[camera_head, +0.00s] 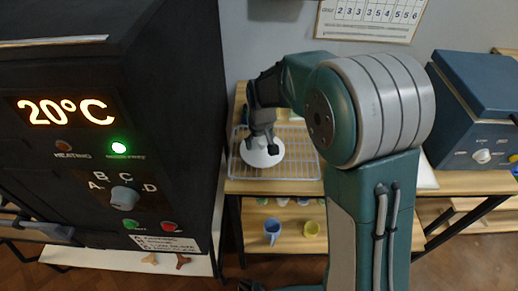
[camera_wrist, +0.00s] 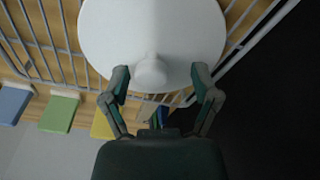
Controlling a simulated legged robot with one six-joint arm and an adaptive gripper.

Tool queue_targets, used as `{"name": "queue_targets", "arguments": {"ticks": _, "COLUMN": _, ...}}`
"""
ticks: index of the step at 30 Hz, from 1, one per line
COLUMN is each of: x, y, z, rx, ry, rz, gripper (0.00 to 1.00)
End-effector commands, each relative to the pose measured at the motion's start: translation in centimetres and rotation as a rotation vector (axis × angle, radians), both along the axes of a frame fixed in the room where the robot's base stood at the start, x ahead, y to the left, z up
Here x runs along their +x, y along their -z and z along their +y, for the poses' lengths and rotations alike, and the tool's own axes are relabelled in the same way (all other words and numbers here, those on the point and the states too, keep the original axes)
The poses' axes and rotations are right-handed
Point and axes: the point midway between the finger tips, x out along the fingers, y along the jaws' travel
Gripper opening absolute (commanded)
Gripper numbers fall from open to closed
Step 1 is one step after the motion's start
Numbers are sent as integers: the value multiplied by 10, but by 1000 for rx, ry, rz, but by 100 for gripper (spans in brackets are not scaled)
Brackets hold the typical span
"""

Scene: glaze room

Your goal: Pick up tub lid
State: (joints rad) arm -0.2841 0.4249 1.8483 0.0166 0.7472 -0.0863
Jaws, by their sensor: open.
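The tub lid (camera_head: 262,152) is a white round disc lying on a wire rack on the wooden table. In the wrist view the lid (camera_wrist: 180,25) fills the upper middle, with a round white knob (camera_wrist: 151,73) at its near side. My gripper (camera_head: 263,148) is above the lid, partly covering it in the head view. In the wrist view my gripper (camera_wrist: 160,75) is open, its two fingers on either side of the knob and apart from it. Whether the fingertips touch the lid's top cannot be told.
The wire rack (camera_head: 300,165) stands on the wooden table (camera_head: 270,187). A dark kiln with a 20°C display (camera_head: 70,111) stands close on the left. A blue box-shaped device (camera_head: 470,105) is on the right.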

Motion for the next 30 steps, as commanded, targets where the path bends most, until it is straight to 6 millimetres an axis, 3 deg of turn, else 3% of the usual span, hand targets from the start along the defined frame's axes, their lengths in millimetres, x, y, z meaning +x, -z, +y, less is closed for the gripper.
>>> {"name": "queue_targets", "arguments": {"ticks": 7, "x": 0, "y": 2, "z": 0, "rx": -1, "ry": 1, "rz": 0, "gripper": 79}}
{"name": "queue_targets", "arguments": {"ticks": 12, "x": 0, "y": 2, "z": 2, "rx": -2, "ry": -1, "rz": 0, "gripper": 3}}
{"name": "queue_targets", "arguments": {"ticks": 13, "x": 0, "y": 2, "z": 2, "rx": -2, "ry": 0, "rz": 0, "gripper": 0}}
{"name": "queue_targets", "arguments": {"ticks": 24, "x": 0, "y": 2, "z": 1, "rx": -2, "ry": 1, "rz": 3, "gripper": 0}}
{"name": "queue_targets", "arguments": {"ticks": 30, "x": 0, "y": -13, "z": 1, "rx": -2, "ry": 0, "rz": -1, "gripper": 0}}
